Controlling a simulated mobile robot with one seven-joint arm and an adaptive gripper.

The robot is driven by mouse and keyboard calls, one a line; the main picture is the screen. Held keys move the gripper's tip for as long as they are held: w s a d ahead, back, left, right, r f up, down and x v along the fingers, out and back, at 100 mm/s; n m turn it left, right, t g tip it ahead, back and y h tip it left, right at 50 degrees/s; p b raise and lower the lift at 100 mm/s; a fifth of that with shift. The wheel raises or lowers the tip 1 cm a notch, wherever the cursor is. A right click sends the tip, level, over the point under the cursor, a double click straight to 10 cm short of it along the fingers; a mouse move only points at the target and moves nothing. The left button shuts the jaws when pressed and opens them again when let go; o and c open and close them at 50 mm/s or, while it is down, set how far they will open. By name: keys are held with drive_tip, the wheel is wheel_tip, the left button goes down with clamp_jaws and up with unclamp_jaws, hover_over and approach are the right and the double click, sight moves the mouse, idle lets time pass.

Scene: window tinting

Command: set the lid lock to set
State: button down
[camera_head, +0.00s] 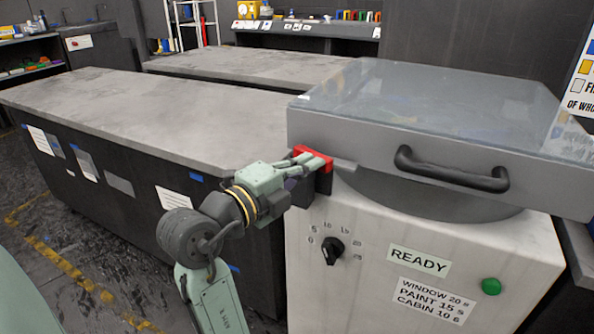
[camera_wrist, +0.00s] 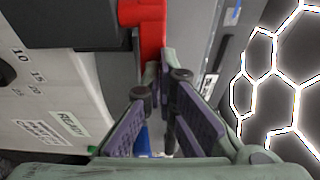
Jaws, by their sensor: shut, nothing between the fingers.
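The lid lock is a red piece (camera_head: 302,150) on a dark block at the front left corner of the machine's grey lid (camera_head: 370,138). In the wrist view the red piece (camera_wrist: 148,28) stands upright just beyond my fingers. My gripper (camera_head: 322,162) is shut and empty, its fingertips in front of the red piece and covering part of it. In the wrist view my gripper (camera_wrist: 158,75) has its tips right at the lower end of the red piece; I cannot tell whether they touch. No lock markings are readable.
The machine's light front panel (camera_head: 310,290) has a black dial (camera_head: 332,250), a READY label (camera_head: 419,262) and a green button (camera_head: 491,286). A black lid handle (camera_head: 452,172) sticks out to the right. A long grey workbench (camera_head: 170,110) stands to the left.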

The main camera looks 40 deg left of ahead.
drive_tip(key=shift+w+d+f+b, duration=0.1)
drive_tip(key=shift+w+d+b, duration=0.3)
drive_tip(key=shift+b, duration=0.65)
drive_tip(key=shift+w+d+b, duration=0.2)
drive_tip(key=shift+w+b, duration=0.3)
drive_tip(key=shift+b, duration=0.55)
drive_tip(key=shift+d, duration=0.1)
